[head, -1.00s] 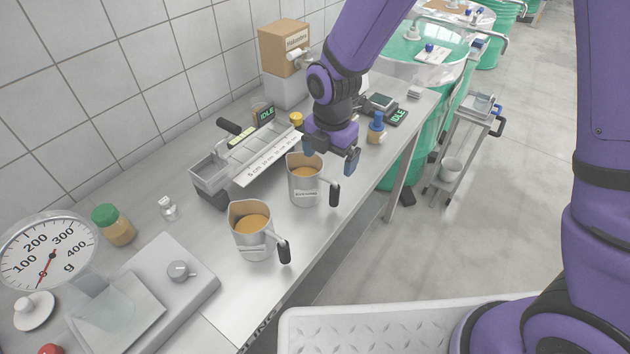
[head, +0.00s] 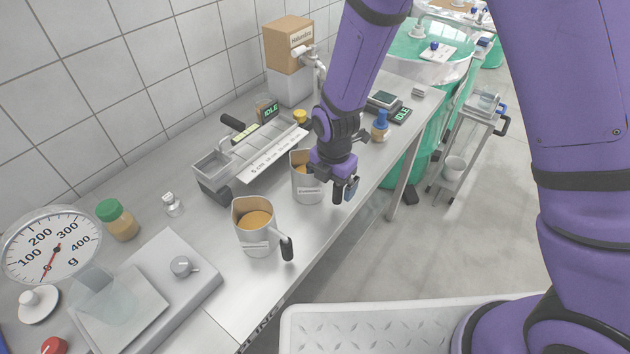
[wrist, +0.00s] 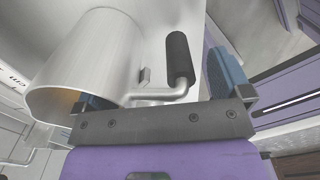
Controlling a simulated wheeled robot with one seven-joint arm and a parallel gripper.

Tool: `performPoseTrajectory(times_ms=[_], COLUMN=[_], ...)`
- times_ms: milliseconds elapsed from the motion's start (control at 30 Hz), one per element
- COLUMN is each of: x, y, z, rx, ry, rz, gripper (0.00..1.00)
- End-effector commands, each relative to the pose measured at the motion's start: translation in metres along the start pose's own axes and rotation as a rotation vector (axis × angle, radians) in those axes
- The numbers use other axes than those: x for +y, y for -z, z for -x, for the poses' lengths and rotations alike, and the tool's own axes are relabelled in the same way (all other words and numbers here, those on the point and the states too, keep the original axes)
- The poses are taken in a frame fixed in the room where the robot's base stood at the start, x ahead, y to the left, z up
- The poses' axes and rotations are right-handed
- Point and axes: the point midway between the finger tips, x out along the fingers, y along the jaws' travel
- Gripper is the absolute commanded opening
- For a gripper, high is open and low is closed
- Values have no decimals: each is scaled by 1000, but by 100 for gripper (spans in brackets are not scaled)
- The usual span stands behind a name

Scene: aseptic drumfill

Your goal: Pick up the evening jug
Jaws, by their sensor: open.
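Two metal jugs with orange-brown contents and black handles stand on the steel bench. My gripper (head: 344,191) is at the farther jug (head: 303,185), pointing down over its handle side and hiding part of its rim and its handle. Its label is too small to read surely. In the wrist view this jug (wrist: 95,60) fills the left, and its black handle (wrist: 178,58) lies between my open fingers, apart from the right one. The left finger is mostly hidden by the jug. The nearer jug (head: 256,229) stands free, its handle towards the bench's front edge.
A long grey metal trough (head: 213,172) lies behind the jugs. A dial scale (head: 165,290) and a green-lidded jar (head: 117,220) are at the near left. A blue-capped bottle (head: 380,127) stands beyond my gripper. The bench front beside the nearer jug is clear.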

Motion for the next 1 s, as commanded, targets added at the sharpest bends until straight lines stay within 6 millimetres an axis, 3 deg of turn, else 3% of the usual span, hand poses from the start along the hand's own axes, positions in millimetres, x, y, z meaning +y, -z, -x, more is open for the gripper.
performPoseTrajectory(times_ms=[67,433,1000], x=[0,0,4], y=[0,0,1], z=[0,0,9], rx=[0,0,0], ry=[0,0,-3], rz=[0,0,-1], gripper=[96,13,11])
